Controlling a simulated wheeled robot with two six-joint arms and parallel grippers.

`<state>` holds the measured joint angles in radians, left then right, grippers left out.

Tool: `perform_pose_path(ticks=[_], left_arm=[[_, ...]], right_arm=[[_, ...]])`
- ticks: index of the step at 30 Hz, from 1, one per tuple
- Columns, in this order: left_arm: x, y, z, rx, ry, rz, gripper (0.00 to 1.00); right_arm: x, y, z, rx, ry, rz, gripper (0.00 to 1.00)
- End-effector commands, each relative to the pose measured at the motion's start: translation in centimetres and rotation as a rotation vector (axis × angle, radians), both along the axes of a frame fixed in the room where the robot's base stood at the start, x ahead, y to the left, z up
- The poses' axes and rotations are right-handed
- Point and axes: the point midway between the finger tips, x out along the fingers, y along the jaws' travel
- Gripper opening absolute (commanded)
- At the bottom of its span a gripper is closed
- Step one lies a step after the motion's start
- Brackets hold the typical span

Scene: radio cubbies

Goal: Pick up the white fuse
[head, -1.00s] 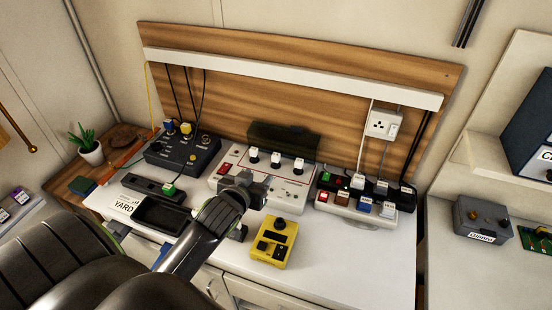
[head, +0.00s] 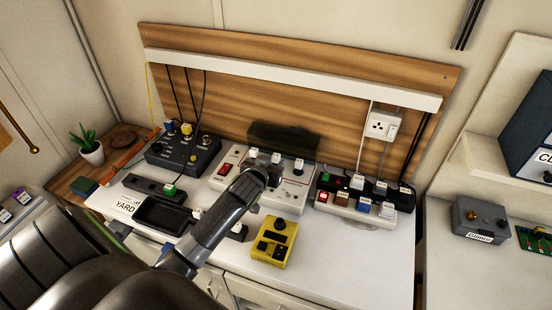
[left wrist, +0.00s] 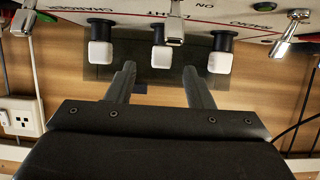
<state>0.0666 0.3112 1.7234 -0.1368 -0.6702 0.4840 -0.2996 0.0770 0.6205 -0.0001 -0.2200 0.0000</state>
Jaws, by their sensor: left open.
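My left gripper (head: 262,176) is over the front of the white control box (head: 225,182) in the head view. In the left wrist view its two fingers (left wrist: 160,82) are apart with nothing between them. Three white-capped pieces on dark stems stand on the box: left (head: 253,153), middle (head: 276,157) and right (head: 298,165). In the left wrist view they show at the left (left wrist: 101,45), middle (left wrist: 159,56) and right (left wrist: 220,56), beyond the fingertips and apart from them. I cannot tell which one is the white fuse. My right gripper is out of view.
Chrome toggle levers (left wrist: 174,28) stand among the white caps. A yellow device (head: 273,243) lies in front, a dark control box (head: 184,152) and a black tray (head: 165,214) to the left, and power strips with several coloured blocks (head: 363,207) to the right. The front-right tabletop is clear.

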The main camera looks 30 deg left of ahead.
Motion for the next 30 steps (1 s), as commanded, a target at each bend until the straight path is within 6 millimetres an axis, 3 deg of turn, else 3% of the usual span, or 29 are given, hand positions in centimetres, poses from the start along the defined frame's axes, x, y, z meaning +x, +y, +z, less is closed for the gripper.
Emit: perform_pose_path(ticks=[12, 23, 30], left_arm=[[4.1, 1.1, -1.0, 0.001, 0.000, 0.000, 0.47], [4.5, 1.2, -1.3, 0.000, 0.000, -0.001, 0.47], [4.5, 1.2, -1.3, 0.000, 0.000, -0.001, 0.16]], right_arm=[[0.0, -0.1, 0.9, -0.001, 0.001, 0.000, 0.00], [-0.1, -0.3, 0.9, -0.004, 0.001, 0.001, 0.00], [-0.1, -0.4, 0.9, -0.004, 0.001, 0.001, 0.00]])
